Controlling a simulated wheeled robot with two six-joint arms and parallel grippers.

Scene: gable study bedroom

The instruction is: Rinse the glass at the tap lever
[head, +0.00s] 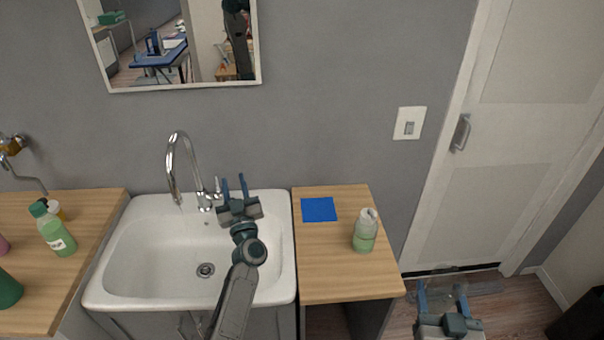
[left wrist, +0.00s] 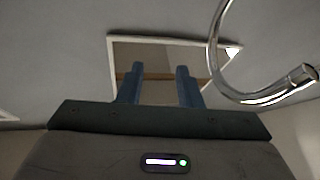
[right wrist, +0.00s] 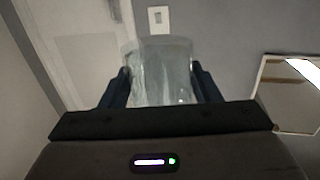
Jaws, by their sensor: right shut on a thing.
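The chrome tap (head: 172,165) arches over the white sink (head: 125,270), and its spout also shows in the left wrist view (left wrist: 255,98). The small tap lever (head: 218,186) stands at the right of the tap's base. My left gripper (head: 235,183) is open and empty, just right of the lever; I cannot tell whether they touch. In the left wrist view my left fingers (left wrist: 161,82) are apart with nothing between them. My right gripper (head: 443,292) is shut on the clear glass (right wrist: 163,72), in front of the door, right of the counter and away from the sink.
The right counter (head: 330,275) holds a blue cloth-like square (head: 319,209) and a pale green bottle (head: 365,232). The left counter (head: 30,300) holds several bottles, one green (head: 56,232). A mirror (head: 175,88) hangs above the sink. The basin is empty.

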